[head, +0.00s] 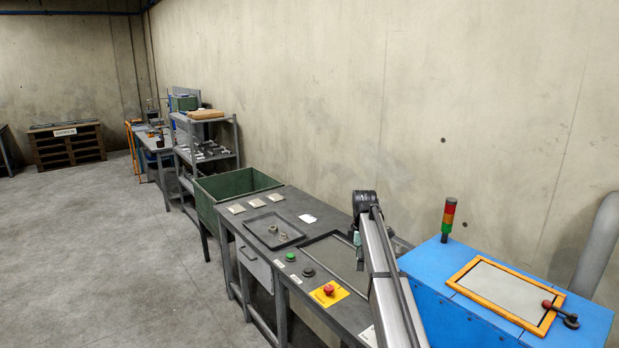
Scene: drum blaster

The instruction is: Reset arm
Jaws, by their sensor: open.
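My arm (384,268) rises from the bottom edge, right of centre, to a dark joint (365,202) above the workbench. A small greenish-grey part (357,239) shows just below that joint, beside the arm link; I cannot tell what it is. The rest of the arm's far end is hidden behind the link, and I make out no gripper fingers. The dark workbench (322,222) runs beneath the arm.
The bench front has a green button (291,257), a black button (308,272) and a red emergency stop (328,290). A blue machine (432,264) with a signal tower (448,217) stands right of the arm. A green bin (207,206) and shelf (235,143) stand beyond.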

